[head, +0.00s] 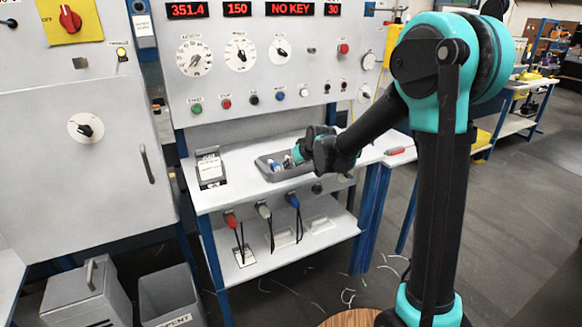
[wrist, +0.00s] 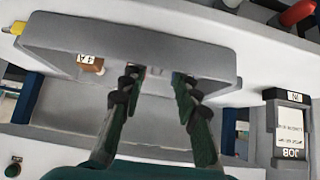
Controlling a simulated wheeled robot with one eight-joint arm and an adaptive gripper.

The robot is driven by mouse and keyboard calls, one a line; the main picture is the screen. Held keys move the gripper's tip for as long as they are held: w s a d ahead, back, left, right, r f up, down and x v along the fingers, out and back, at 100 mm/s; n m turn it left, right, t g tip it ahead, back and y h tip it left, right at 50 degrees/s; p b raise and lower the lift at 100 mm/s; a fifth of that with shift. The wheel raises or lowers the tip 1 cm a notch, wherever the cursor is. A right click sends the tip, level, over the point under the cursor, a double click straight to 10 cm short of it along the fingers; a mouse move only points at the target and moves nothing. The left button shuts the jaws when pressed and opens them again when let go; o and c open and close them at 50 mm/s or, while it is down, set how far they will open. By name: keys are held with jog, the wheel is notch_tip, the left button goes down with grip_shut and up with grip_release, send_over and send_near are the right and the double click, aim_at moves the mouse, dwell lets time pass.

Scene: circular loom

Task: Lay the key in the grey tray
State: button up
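The grey tray (head: 286,176) sits on the white shelf below the control panel in the head view. It fills the upper middle of the wrist view (wrist: 130,27). My gripper (head: 292,158) is at the tray, low over its right part. In the wrist view my gripper (wrist: 154,80) has its two dark fingers apart, with a clear gap between the tips. Small dark and reddish things show at and between the fingertips, too small to name. A brown piece with a white tag (wrist: 91,63) lies in the tray. I cannot make out the key for certain.
A job card holder (head: 210,168) stands left of the tray; it also shows in the wrist view (wrist: 290,130). The panel display (head: 290,9) reads "NO KEY". A red item (head: 396,151) lies at the shelf's right.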

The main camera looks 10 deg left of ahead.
jog(key=v, duration=0.9)
jog(key=s+d+f+m+g+h, duration=0.1)
jog(key=s+d+f+m, duration=0.1)
jog(key=s+d+f, duration=0.3)
jog(key=s+d+f+m+g+h, duration=0.1)
jog(key=s+d+f, duration=0.4)
jog(key=s+d, duration=0.7)
jog(key=s+d+f+m+g+h, duration=0.1)
jog(key=s+d+f+m+h, duration=0.2)
jog(key=s+d+f, duration=0.2)
jog(key=s+d, duration=0.3)
jog(key=s, duration=0.2)
jog(key=shift+s+d+f+m, duration=0.3)
jog(key=shift+s+d+m, duration=0.05)
jog(key=shift+m, duration=0.05)
jog(key=shift+a, duration=0.1)
